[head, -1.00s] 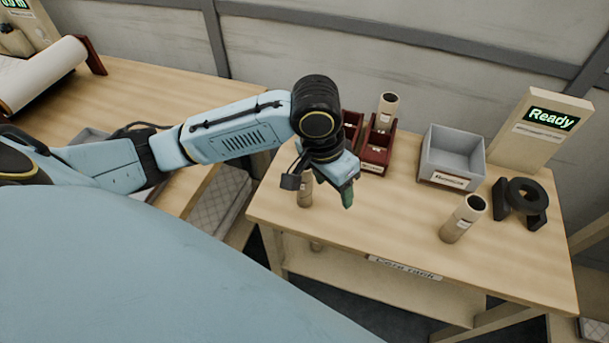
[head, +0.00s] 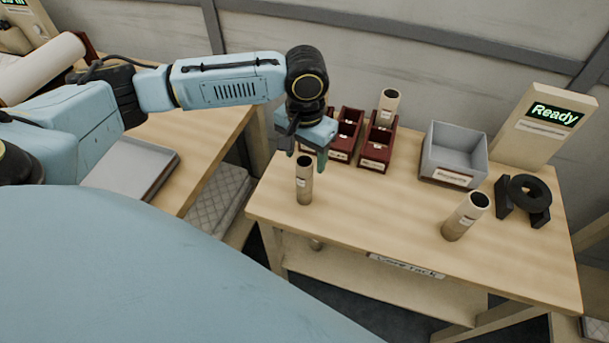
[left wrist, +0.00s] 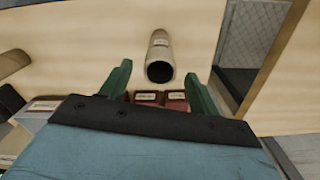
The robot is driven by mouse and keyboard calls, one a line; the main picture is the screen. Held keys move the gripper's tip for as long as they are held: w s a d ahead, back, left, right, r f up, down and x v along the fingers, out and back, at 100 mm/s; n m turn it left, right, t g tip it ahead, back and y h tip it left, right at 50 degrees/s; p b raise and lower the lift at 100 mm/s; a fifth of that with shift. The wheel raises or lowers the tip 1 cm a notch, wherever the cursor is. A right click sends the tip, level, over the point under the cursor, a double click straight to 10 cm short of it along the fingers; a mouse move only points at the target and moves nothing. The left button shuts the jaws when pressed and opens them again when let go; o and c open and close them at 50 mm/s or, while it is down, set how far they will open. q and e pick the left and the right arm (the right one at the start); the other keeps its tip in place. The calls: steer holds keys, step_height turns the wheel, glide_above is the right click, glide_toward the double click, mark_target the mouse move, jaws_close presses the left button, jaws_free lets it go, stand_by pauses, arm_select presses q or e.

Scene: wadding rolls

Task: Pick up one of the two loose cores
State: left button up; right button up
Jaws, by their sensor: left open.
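One loose tan core (head: 304,182) stands upright near the left end of the right-hand table. A second loose core (head: 465,217) stands at the table's right front. My left gripper (head: 307,157) is open and empty, with its green fingers pointing down just behind and above the first core's top. In the left wrist view, that core (left wrist: 161,48) appears ahead between the spread fingers (left wrist: 157,80), its dark open end facing the camera. It looks clear of both fingers. My right gripper is not in view.
Dark red bins (head: 376,150) stand behind, one holding another core (head: 389,103). A grey box (head: 452,155), a black ring-shaped holder (head: 525,200) and a "Ready" sign (head: 540,125) stand to the right. The table's middle is bare.

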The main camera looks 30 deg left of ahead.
mark_target(304, 171)
arm_select(q)
steer(key=shift+s+f+b, duration=0.2)
steer(key=shift+f+b, duration=0.2)
steer(key=shift+f, duration=2.35)
steer(key=c, duration=1.1)
